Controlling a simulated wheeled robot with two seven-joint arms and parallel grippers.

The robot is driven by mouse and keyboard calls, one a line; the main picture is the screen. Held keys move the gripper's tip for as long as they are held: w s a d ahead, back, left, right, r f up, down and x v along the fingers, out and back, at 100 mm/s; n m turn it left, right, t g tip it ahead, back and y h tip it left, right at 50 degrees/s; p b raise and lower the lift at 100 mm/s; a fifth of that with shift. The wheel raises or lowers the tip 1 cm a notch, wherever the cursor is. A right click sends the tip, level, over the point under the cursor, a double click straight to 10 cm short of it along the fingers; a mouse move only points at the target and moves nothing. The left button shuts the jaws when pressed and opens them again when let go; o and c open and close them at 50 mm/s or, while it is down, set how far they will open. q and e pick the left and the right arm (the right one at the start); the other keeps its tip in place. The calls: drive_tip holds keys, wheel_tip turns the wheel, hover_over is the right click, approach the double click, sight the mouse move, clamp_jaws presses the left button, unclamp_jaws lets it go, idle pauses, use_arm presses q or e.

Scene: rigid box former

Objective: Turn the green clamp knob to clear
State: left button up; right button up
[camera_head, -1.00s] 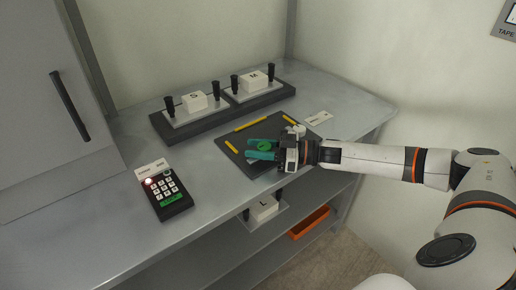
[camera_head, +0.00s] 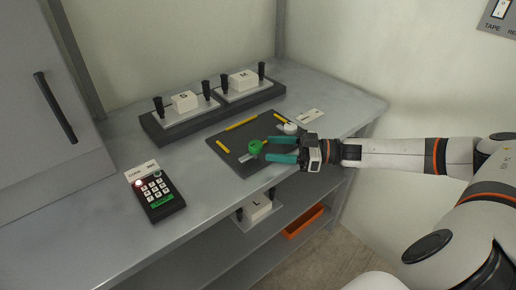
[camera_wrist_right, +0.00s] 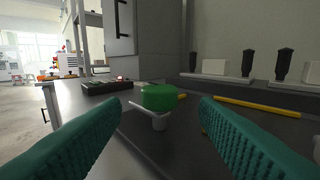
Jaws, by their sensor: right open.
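The green clamp knob (camera_head: 255,147) stands on the dark plate (camera_head: 228,163) on the bench. In the right wrist view the green knob (camera_wrist_right: 159,97) sits on a short pale post, with a light bar at its base pointing left. My right gripper (camera_head: 270,149) is open, its teal fingers level with the bench and pointing left at the knob. In the right wrist view the knob shows beyond and between the fingertips (camera_wrist_right: 160,112), apart from both. My left gripper is in neither view.
A keypad (camera_head: 155,190) with a red light stands at the left. Blocks marked S (camera_head: 184,101) and M (camera_head: 243,79) sit on a dark rack behind. Yellow strips (camera_head: 241,124) and a white round part (camera_head: 290,128) are on the plate. An orange bin (camera_head: 303,220) is below.

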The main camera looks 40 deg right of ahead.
drive_tip(key=shift+v, duration=2.2)
